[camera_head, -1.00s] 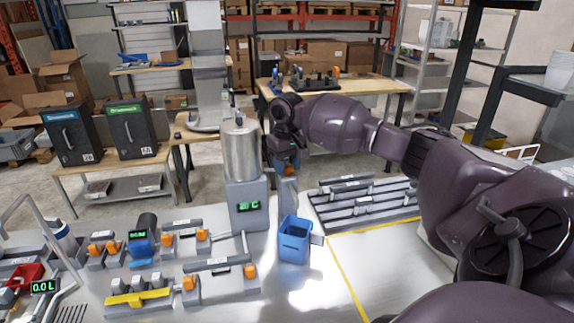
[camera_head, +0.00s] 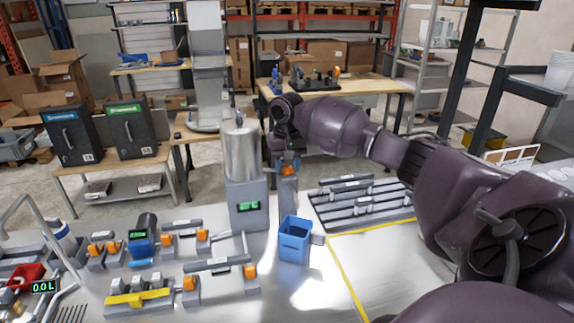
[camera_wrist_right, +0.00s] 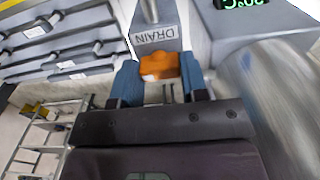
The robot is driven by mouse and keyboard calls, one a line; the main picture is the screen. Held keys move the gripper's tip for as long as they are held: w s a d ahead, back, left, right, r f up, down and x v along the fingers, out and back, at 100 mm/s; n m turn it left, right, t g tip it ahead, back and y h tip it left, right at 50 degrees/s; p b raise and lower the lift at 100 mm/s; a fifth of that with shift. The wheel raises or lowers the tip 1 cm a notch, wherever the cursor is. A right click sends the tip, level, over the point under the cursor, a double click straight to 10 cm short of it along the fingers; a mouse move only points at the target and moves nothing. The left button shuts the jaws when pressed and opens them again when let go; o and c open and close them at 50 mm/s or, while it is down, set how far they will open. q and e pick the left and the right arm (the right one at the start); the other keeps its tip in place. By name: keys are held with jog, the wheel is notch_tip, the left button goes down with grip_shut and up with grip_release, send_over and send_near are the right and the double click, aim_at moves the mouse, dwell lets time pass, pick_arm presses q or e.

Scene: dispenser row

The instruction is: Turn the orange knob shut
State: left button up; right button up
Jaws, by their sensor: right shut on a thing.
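The orange knob (camera_wrist_right: 157,66) sits below a plate marked DRAIN (camera_wrist_right: 155,38) in the right wrist view. My right gripper (camera_wrist_right: 158,82) has its two blue fingers on either side of the knob and is shut on it. In the head view the right gripper (camera_head: 286,168) is at the grey post just right of the metal tank (camera_head: 241,152), and a bit of the orange knob shows there, mostly covered. My left gripper is not in view.
A blue bin (camera_head: 294,240) stands on the table in front of the post. A green display (camera_head: 248,206) is on the tank's base. A rack of grey bars (camera_head: 365,200) lies to the right.

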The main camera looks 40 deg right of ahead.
aim_at(288, 166)
jog(key=o, duration=0.9)
notch_tip(288, 166, up, 11)
jog(key=shift+f+b, duration=0.1)
jog(key=shift+b, duration=0.45)
jog(key=shift+s, duration=0.1)
